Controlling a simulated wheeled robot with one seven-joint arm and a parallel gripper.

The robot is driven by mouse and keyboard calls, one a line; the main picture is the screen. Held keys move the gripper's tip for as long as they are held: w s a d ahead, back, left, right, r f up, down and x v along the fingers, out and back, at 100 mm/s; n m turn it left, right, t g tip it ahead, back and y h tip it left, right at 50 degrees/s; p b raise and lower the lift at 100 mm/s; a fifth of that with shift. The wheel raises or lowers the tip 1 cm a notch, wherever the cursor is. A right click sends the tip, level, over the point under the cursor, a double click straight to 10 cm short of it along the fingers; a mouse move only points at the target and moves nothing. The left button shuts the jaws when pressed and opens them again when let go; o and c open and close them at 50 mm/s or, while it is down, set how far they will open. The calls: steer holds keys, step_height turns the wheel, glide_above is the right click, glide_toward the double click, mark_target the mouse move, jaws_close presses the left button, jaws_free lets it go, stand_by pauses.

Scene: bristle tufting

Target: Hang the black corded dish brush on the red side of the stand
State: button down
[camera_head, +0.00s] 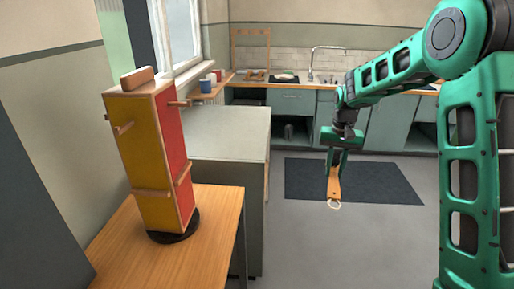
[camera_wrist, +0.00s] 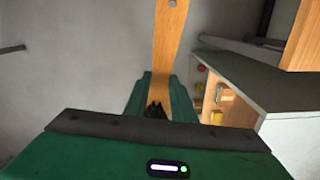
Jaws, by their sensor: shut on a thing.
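The stand (camera_head: 160,165) is a tall block at the left of the head view. Its yellow side (camera_head: 145,160) faces front left, and its red side (camera_head: 172,140) faces right. Wooden pegs stick out from both sides. My gripper (camera_head: 336,158), right of centre and well away from the stand, is shut on a brush with an orange-brown wooden handle (camera_head: 334,182). The handle points down, with a pale loop (camera_head: 334,205) at its end. The wrist view shows the handle (camera_wrist: 171,40) between the green fingers and a small black part (camera_wrist: 155,110). The bristles are not clearly visible.
The stand rests on a round black base (camera_head: 173,235) on a wooden table (camera_head: 160,262). A grey cabinet (camera_head: 225,150) stands behind the table. A dark mat (camera_head: 300,180) lies on the floor below my gripper. Kitchen counters (camera_head: 290,100) line the back. Open floor separates table and gripper.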

steer(key=shift+w, duration=0.3)
